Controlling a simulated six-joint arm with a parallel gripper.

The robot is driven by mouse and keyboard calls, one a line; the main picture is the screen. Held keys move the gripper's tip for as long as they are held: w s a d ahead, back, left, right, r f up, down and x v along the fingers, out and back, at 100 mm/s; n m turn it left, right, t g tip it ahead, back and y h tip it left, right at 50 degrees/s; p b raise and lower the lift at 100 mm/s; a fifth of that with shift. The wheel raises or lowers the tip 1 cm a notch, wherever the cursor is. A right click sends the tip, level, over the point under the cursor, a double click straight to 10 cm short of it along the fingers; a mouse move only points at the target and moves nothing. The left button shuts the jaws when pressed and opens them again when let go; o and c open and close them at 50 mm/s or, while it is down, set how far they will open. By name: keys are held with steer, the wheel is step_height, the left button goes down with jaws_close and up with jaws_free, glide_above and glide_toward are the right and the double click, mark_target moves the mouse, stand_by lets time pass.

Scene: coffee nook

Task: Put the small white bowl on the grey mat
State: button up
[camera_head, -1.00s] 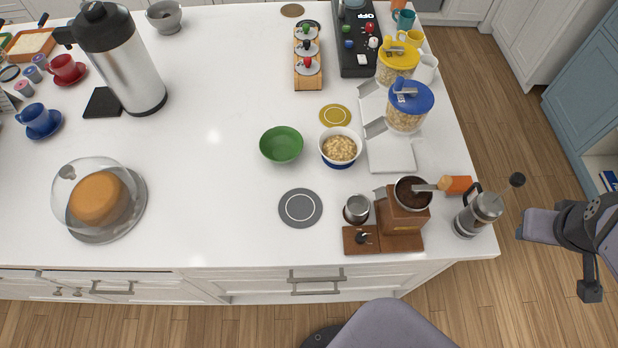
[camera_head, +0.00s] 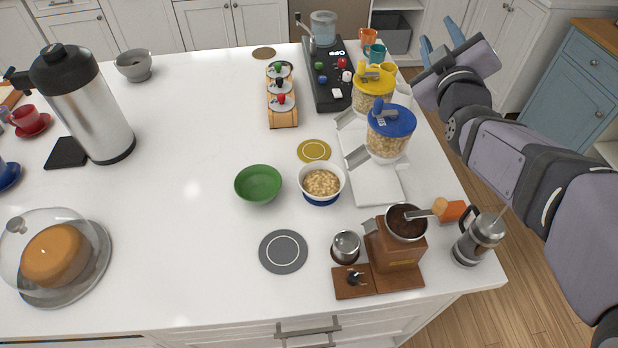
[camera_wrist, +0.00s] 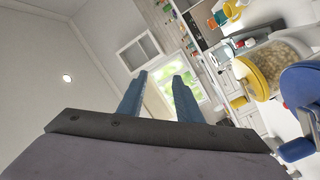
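The small white bowl (camera_head: 334,192) has a blue base and is filled with pale nut-like or cereal pieces. It stands upright on the white counter, right of a green bowl (camera_head: 258,185). The round grey mat (camera_head: 283,262) with a thin white ring lies bare on the counter, in front and a little left of the white bowl. My gripper (camera_head: 440,42) is open and empty, raised at the right beyond the counter's right side, well away from the bowl. Its two blue fingers (camera_wrist: 160,85) stand apart in the wrist view with nothing between them.
A wooden grinder (camera_head: 397,250) stands right of the mat. A blue-lidded jar (camera_head: 390,135), a yellow-lidded jar (camera_head: 373,92) and a French press (camera_head: 478,240) line the right side. A yellow mat (camera_head: 314,151) lies behind the bowl. The counter left of the green bowl is clear.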

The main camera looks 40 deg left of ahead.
steer(key=s+a+m+y+p, duration=0.1)
steer(key=s+a+m, duration=0.15)
steer(key=a, duration=0.55)
steer(key=m+g+h+p, duration=0.2)
steer(key=m+h, duration=0.1)
steer(key=m, duration=0.1)
glide_above(302, 183)
steer(key=s, duration=0.2)
step_height(302, 183, down, 20)
steer(key=shift+g+h, duration=0.3)
steer(key=shift+h, duration=0.5)
steer(key=s+d+f, duration=0.1)
steer(key=s+f, duration=0.1)
steer(key=s+d+f, duration=0.1)
steer(key=s+f, duration=0.1)
steer(key=s, duration=0.1)
steer(key=s+d+f+p, duration=0.1)
steer(key=s+d+f, duration=0.1)
steer(key=shift+s, duration=0.35)
steer(key=shift+s+d+f, duration=0.15)
steer(key=shift+s+d, duration=0.1)
steer(key=shift+d, duration=0.05)
steer(key=shift+w, duration=0.15)
steer(key=p+x, duration=0.3)
steer(key=x, duration=0.8)
steer(key=shift+w+a+f, duration=0.1)
steer(key=shift+w+f, duration=0.1)
steer(key=shift+w, duration=0.15)
